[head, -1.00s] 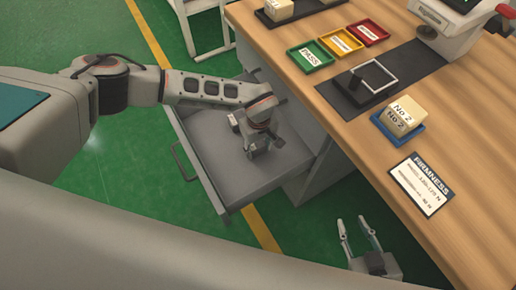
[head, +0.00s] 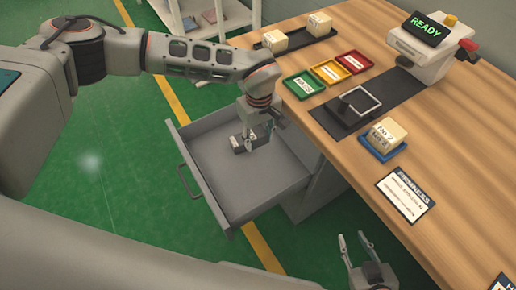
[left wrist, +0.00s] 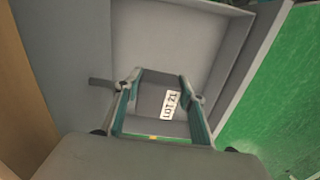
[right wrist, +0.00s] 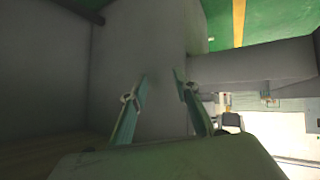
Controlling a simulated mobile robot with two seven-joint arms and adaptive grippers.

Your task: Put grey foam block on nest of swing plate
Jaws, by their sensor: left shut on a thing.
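The swing plate (head: 341,118) is a dark strip on the desk, with a white-edged square nest (head: 362,101) and a black knob. My right gripper (head: 352,236) is open and empty beside the desk.
The wooden desk (head: 450,150) holds green (head: 303,85), yellow (head: 331,72) and red (head: 355,62) trays. A blue tray (head: 383,151) bears a beige "No 2" block (head: 387,134) near the plate. The tester (head: 421,52) reads "READY". The drawer walls surround my left gripper.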

